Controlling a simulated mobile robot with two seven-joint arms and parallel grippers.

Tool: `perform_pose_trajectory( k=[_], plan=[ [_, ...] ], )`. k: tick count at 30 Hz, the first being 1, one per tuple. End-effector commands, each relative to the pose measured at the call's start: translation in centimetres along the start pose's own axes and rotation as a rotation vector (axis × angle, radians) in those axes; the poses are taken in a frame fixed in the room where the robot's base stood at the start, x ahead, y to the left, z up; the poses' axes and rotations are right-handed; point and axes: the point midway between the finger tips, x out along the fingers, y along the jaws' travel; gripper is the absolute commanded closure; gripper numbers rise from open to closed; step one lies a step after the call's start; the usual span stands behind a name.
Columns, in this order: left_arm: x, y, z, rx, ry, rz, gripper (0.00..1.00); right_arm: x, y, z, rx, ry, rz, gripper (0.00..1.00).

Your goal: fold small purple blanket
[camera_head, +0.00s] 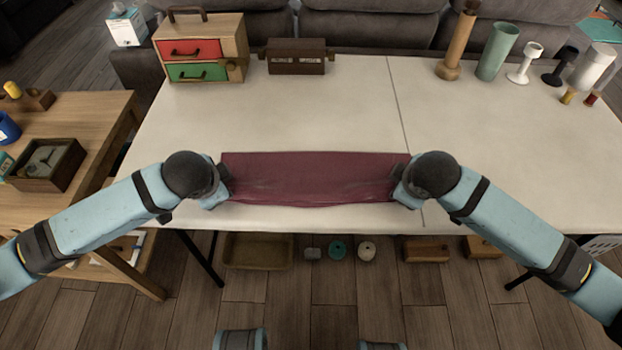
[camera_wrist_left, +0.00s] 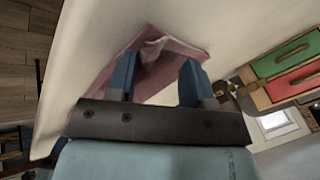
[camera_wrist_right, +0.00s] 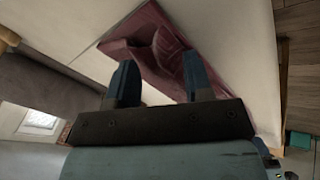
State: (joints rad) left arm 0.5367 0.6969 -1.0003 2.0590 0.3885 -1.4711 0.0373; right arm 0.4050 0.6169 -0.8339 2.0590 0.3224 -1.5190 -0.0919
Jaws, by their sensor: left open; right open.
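The small purple blanket (camera_head: 314,177) lies as a long narrow strip near the front edge of the white table, with its long sides running left to right. My left gripper (camera_head: 222,186) is at its left end and my right gripper (camera_head: 402,186) at its right end. In the left wrist view the blanket end (camera_wrist_left: 150,58) is rumpled between and beyond the open blue fingers (camera_wrist_left: 155,78). In the right wrist view the other end (camera_wrist_right: 160,45) shows raised folds beyond the open fingers (camera_wrist_right: 160,82). The exact fingertip contact is hidden in the head view.
The white table (camera_head: 330,110) is clear behind the blanket. A drawer box (camera_head: 200,48) and a dark wooden box (camera_head: 296,57) stand at the back left. A green cup (camera_head: 497,50) and several other items stand at the back right. A wooden side table (camera_head: 90,115) is at left.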

Motion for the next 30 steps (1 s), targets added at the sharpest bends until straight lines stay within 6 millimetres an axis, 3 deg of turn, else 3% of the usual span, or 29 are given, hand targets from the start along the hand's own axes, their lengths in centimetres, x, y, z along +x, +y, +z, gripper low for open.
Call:
perform_pose_trajectory(
  k=[5, 24, 30],
  plan=[
    [-0.3, 0.0, -0.1, 0.0, 0.001, 0.0, 0.53, -0.3, 0.1, -0.1, 0.0, 0.002, 0.0, 0.53],
    [-9.9, 0.7, 0.4, 0.0, 0.002, 0.0, 0.53, -9.9, -0.7, 0.3, -0.001, 0.003, 0.0, 0.53],
    [-10.8, 0.8, 0.5, 0.0, 0.0, 0.0, 0.53, -10.8, -0.8, 0.5, 0.0, 0.0, -0.001, 0.53]
  ],
)
